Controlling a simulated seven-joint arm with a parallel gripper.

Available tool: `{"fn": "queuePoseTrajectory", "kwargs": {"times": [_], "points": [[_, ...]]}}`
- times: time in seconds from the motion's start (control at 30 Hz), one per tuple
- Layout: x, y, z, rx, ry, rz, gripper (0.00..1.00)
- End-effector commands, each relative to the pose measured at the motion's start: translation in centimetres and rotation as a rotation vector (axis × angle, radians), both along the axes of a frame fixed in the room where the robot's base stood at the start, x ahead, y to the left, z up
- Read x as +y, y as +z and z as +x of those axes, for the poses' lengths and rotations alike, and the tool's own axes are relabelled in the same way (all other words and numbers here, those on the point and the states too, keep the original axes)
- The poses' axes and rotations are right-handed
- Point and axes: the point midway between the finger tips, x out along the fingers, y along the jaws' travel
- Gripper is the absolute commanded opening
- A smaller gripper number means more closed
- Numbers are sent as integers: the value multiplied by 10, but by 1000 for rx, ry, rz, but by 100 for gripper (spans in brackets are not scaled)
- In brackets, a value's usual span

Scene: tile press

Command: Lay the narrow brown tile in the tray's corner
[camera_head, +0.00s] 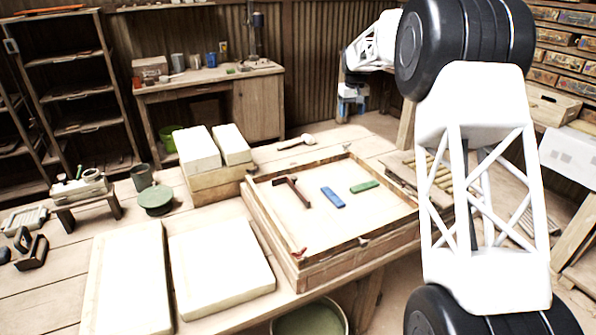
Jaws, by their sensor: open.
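The wooden tray (262,217) is a shallow raised-rim box on the workbench, with a pale floor. A dark brown narrow piece (297,192) lies in its left part; it looks T-shaped, and I cannot tell if it is one piece or two. A blue tile (332,197) and a green tile (364,186) lie flat to its right, apart from it. A small reddish piece (299,252) is at the near-left corner. My gripper (346,112) hangs beyond the tray, high and far from the tiles. It is small in view and holds nothing that I can see.
Two pale slabs (221,267) lie left of the tray. Pale blocks on a wooden box (221,180) stand behind-left. A green round pot (156,200) and a small stand (83,198) are farther left. A bucket (310,318) sits below the front edge. My arm fills the right side.

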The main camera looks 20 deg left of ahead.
Motion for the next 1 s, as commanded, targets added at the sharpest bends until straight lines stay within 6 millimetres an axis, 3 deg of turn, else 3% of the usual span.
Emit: {"fn": "queuePoseTrajectory", "kwargs": {"times": [0.5,1.0], "points": [[87,-91,66,26,89,-11,64],[169,-191,104,47,176,-20,64]]}}
